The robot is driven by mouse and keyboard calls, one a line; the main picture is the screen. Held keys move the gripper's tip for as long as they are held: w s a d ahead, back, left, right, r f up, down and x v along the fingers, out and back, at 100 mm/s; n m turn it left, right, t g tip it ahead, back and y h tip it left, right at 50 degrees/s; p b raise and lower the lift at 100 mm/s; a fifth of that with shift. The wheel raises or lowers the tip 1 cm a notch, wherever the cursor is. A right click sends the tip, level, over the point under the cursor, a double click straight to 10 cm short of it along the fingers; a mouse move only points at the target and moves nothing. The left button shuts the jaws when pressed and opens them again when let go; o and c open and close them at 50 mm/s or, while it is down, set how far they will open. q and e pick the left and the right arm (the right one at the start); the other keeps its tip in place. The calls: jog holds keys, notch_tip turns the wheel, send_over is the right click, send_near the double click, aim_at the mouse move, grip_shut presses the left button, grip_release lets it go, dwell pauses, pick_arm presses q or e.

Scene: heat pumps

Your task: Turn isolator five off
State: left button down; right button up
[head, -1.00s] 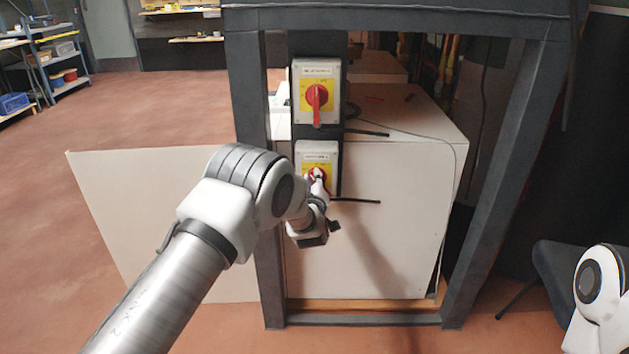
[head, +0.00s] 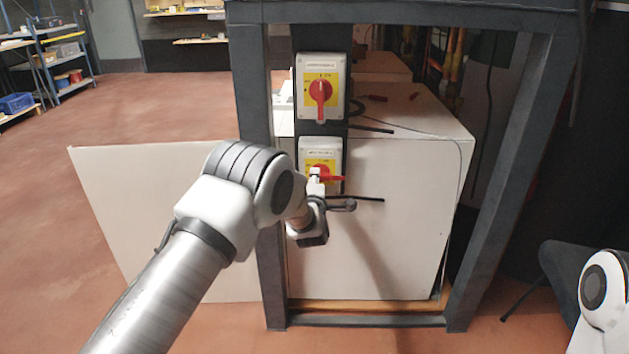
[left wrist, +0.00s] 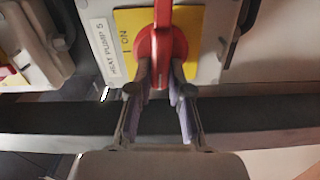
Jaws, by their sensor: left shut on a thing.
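The isolator labelled heat pump 5 is the lower grey box (head: 320,149) on the dark post, with a yellow plate and a red rotary handle (head: 332,179). The handle lies sideways in the head view, its end pointing right. In the left wrist view the label (left wrist: 103,48), the "I ON" mark and the red handle (left wrist: 163,42) show. My left gripper (head: 316,177) is at the handle, partly hiding it. In the left wrist view its fingers (left wrist: 164,82) are on both sides of the handle, shut on it. My right gripper is out of view.
A second isolator (head: 320,68) sits above, its red handle upright. A dark metal frame (head: 253,100) surrounds the post. A large pale box (head: 400,240) stands behind, with dark rods near the post. A dark chair (head: 565,265) is at the right.

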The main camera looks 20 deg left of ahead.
pick_arm(q)
jog(key=shift+n, duration=0.6)
jog(key=c, duration=1.1)
grip_release()
jog(key=shift+a+f, duration=0.1)
jog(key=v, duration=1.2)
